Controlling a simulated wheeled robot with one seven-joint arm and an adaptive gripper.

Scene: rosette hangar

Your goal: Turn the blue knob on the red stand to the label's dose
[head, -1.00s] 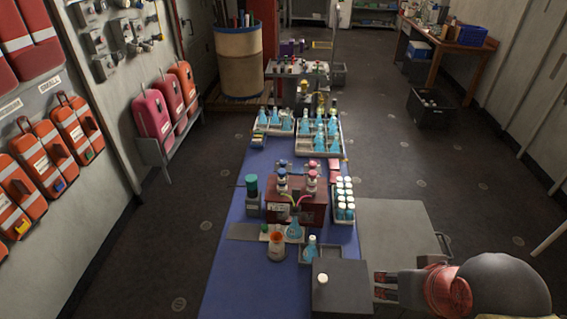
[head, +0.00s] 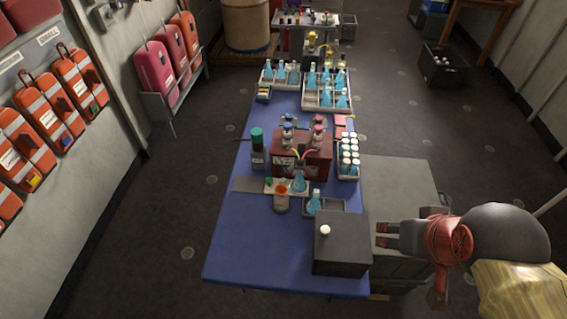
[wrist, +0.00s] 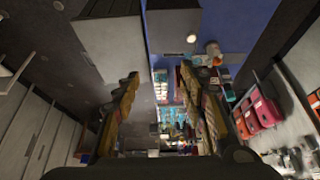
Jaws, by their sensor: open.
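The dark red stand (head: 303,158) is on the blue-topped table, past its middle from me. A small blue knob-like part (head: 288,128) is at the top left of the stand, with a pink one (head: 318,129) to its right. A white label (head: 283,162) is on the stand's front; its writing is too small to read. My gripper (head: 380,235) is at the right, beside a dark grey box, well short of the stand and to its right. It is open and empty; the wrist view shows its two fingers apart (wrist: 158,76).
The dark grey box (head: 341,255) with a white knob stands at the table's near right corner. A flask in a tray (head: 323,206), an orange-topped beaker (head: 281,203) and a rack of white-capped vials (head: 348,157) surround the stand. The near left blue tabletop (head: 255,245) is clear.

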